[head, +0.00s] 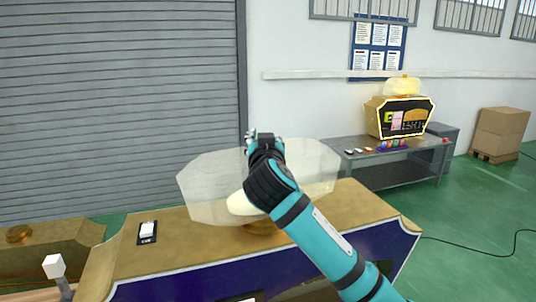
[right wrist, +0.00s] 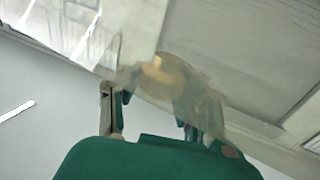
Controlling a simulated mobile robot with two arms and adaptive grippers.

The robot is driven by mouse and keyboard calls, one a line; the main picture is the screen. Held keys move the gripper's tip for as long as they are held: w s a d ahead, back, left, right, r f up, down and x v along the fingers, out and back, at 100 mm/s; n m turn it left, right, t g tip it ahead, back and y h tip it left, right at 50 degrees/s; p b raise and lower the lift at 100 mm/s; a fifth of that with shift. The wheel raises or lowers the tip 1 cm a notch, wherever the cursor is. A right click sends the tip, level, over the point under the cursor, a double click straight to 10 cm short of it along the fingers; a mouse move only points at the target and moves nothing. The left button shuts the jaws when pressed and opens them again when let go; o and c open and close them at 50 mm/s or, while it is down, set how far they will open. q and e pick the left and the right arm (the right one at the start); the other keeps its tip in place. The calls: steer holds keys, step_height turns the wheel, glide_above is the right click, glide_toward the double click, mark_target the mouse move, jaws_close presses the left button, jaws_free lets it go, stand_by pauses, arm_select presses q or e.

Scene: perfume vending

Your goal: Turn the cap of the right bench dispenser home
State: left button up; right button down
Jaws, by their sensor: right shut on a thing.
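The right bench dispenser (head: 180,260) has a gold top and a dark blue front. A large, clear, faceted cap (head: 208,190) stands over its gold neck (head: 262,229). My right arm reaches across the cap, and my right gripper (head: 265,138) is at the cap's upper edge, partly hidden by its own wrist. In the right wrist view, the gripper (right wrist: 152,115) has its fingers on either side of the see-through cap (right wrist: 205,100), shut on it. Whether the cap is fully seated cannot be told. My left gripper is not in view.
A black plate with a white switch (head: 147,231) is on the dispenser's top left. Another gold top with a bare round collar (head: 19,234) is at far left, near a white-knobbed lever (head: 54,266). A grey table (head: 400,172) holds a smaller gold dispenser (head: 376,118). Boxes (head: 502,130) stand behind.

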steer(key=shift+f+m+h+b, duration=0.45)
steer(key=shift+m+h+b, duration=0.25)
steer(key=shift+h, duration=0.4)
steer(key=c, duration=1.4)
jaws_free()
steer(key=o, duration=0.5)
steer(key=shift+s+r, duration=0.2)
steer(key=shift+o, duration=0.3)
steer(key=shift+r, duration=0.15)
steer(key=s, duration=1.2)
steer(key=shift+a, duration=0.2)
